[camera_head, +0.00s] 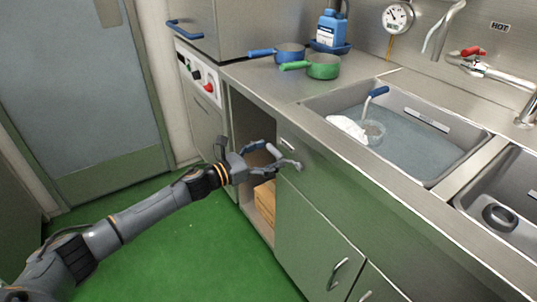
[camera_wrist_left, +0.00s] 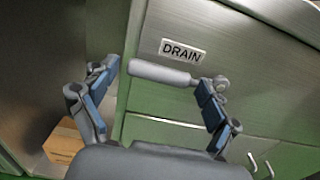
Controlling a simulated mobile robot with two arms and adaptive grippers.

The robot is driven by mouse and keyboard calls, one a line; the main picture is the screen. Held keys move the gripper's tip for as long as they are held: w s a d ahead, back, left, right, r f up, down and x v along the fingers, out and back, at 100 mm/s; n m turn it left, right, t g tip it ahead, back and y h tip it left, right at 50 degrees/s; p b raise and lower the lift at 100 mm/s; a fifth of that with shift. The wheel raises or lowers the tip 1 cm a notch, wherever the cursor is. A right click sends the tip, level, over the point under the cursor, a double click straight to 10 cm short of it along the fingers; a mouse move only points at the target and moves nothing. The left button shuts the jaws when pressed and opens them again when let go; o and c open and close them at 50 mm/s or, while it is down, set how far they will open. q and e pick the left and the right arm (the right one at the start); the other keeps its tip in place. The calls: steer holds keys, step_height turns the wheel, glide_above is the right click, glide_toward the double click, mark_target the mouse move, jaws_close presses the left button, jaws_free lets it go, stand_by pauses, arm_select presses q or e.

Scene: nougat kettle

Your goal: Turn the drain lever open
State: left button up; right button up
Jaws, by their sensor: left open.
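The drain lever is a grey rounded handle (camera_wrist_left: 160,73) on the green cabinet front. It lies nearly level, with its pivot at the right end, just below the DRAIN label (camera_wrist_left: 183,51). My left gripper (camera_wrist_left: 156,78) is open, with its blue-padded fingers to either side of the handle. The right finger is close to the pivot end; I cannot tell whether it touches. In the head view the left gripper (camera_head: 274,160) is at the counter front, and the lever (camera_head: 291,163) shows partly at its fingertips. My right gripper is not in view.
The counter front edge runs above the lever. A sink (camera_head: 410,140) with water holds a white item and a blue-handled tool. A green pan (camera_head: 323,67) and a blue pan (camera_head: 290,52) stand on the counter. An open shelf below holds a cardboard box (camera_head: 265,198). The green floor (camera_head: 200,260) is clear.

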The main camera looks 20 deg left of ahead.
arm_select(q)
steer(key=shift+c, duration=0.2)
steer(key=c, duration=1.7)
